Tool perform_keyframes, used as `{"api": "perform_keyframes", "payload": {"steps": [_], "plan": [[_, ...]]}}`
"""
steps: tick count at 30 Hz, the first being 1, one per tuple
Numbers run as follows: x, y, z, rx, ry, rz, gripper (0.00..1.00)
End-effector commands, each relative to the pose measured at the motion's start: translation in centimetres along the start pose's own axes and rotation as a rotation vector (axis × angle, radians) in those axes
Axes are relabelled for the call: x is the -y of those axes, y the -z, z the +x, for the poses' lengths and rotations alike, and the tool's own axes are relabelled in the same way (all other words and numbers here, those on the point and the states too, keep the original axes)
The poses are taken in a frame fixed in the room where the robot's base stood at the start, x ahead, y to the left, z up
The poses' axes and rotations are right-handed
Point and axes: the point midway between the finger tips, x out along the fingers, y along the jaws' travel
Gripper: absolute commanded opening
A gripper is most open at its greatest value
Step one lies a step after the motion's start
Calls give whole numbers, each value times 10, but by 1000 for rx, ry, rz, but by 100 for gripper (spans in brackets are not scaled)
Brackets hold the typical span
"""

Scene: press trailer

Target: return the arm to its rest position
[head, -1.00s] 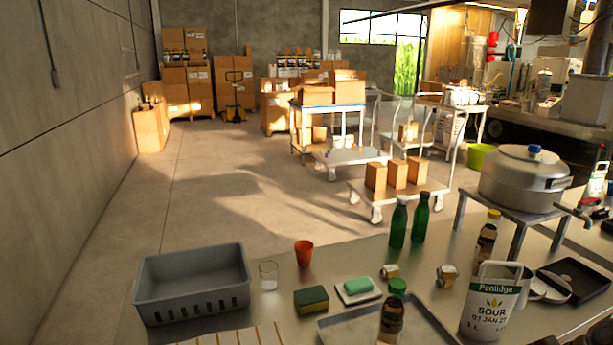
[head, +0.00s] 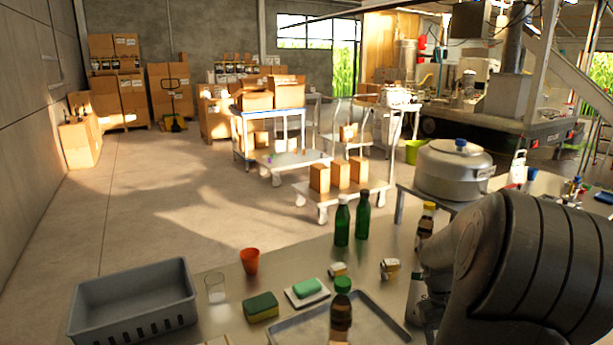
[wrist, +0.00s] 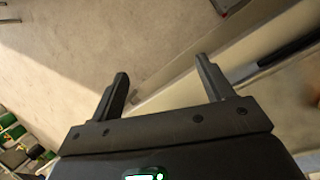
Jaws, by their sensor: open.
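My gripper (wrist: 163,88) shows in the wrist view with its two fingers spread wide and nothing between them. Beyond the fingers lie the bare concrete floor and the long pale edge of a surface. In the head view my dark arm covers the lower right of the picture. It hides part of the worktop and most of the white jug there. My gripper's fingers do not show in the head view.
The floor (head: 170,215) behind is open.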

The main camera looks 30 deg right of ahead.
Motion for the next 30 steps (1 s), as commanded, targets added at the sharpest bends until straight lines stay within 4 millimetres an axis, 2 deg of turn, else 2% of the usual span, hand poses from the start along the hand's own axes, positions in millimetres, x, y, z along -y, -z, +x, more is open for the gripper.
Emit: {"api": "perform_keyframes", "payload": {"steps": [1, 8, 17, 25, 30], "plan": [[15, 3, -9, -17, -18, -21, 73], [71, 8, -38, -115, -58, -79, 73], [140, 0, -74, -283, -71, -146, 73], [200, -21, -107, -460, -35, -208, 73], [240, -49, -132, -569, 10, -252, 73]]}}
